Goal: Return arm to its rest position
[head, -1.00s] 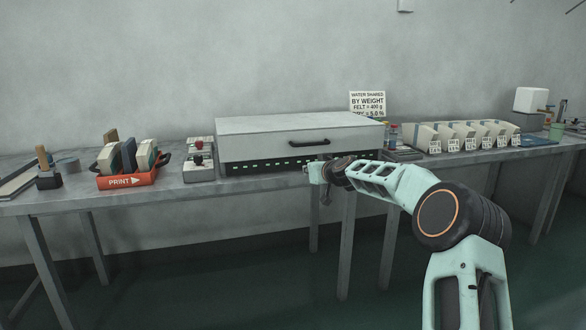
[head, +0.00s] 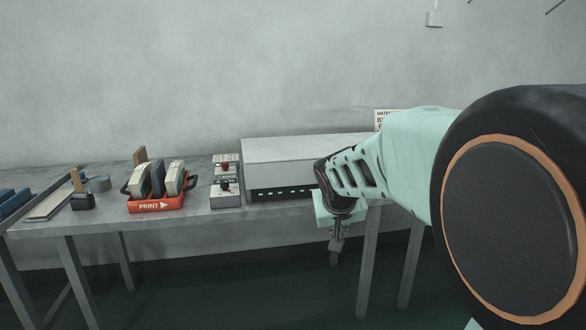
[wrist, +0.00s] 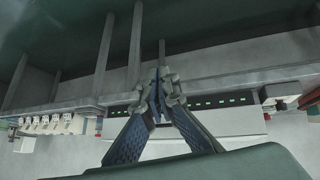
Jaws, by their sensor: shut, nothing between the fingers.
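My gripper (head: 336,243) hangs below my folded arm at the front edge of the table, in front of the grey box-shaped machine (head: 290,152). In the wrist view my gripper (wrist: 159,82) has its two blue-grey fingers brought together at the tips, with nothing between them. My arm covers the right part of the head view and hides the right side of the machine and the table beyond it.
The grey table (head: 50,232) carries a red PRINT tray (head: 165,205) with upright blocks and a control box (head: 225,190) with red and black knobs. Several pale labelled blocks (wrist: 45,124) show in the wrist view. The floor before the table is clear.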

